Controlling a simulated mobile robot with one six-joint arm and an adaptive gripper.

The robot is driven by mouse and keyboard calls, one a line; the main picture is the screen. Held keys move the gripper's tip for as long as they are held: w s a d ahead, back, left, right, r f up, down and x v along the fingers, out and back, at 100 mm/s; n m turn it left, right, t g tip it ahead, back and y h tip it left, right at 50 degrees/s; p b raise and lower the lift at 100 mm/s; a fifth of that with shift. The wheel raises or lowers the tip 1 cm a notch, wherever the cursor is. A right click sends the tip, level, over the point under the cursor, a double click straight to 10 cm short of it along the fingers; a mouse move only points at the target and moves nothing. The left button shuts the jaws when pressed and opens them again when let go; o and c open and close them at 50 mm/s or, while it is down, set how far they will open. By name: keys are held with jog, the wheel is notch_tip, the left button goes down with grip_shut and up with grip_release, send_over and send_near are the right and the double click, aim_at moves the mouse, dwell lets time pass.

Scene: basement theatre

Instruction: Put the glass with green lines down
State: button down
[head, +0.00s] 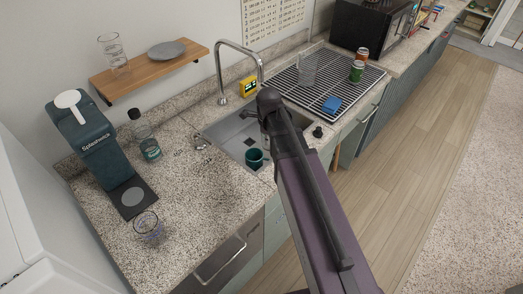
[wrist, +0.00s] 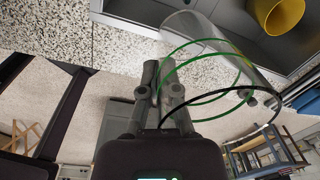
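The clear glass with green lines (wrist: 212,62) shows large in the wrist view, tilted, with green rings and a dark ring around it. My gripper (wrist: 163,78) is closed on the glass's near side, with its fingers at the wall. The glass is off the counter, near the sink's edge. In the head view my gripper (head: 268,100) is over the sink, and my arm hides most of the held glass.
The sink (head: 232,130) holds a teal mug (head: 254,158). A drying rack (head: 325,88) carries a glass, cans and a blue sponge. Another glass (head: 148,226) stands by the soda maker (head: 95,145). The counter (head: 190,195) left of the sink has free room. The tall faucet (head: 222,70) is close.

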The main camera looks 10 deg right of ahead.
jog(key=w+d+f+b, duration=0.1)
jog(key=w+f+b, duration=0.1)
jog(key=w, duration=0.4)
jog(key=w+f+b, duration=0.2)
jog(key=w, duration=0.4)
jog(key=shift+w+d+f+b, duration=0.3)
jog(key=shift+w+d, duration=0.05)
jog(key=shift+d, duration=0.05)
jog(key=shift+f, duration=0.15)
notch_tip(320, 180, down, 14)
jog(key=b, duration=1.4)
jog(key=shift+r, duration=0.2)
jog(key=shift+w+a, duration=0.1)
jog(key=shift+w+a, duration=0.2)
jog(key=shift+w, duration=0.1)
jog(key=w+a, duration=0.2)
jog(key=w, duration=0.1)
jog(key=shift+s+f+b, duration=0.25)
jog(key=shift+f+b, duration=0.15)
jog(key=shift+f, duration=0.05)
jog(key=shift+d+f, duration=0.1)
jog(key=shift+f, duration=0.05)
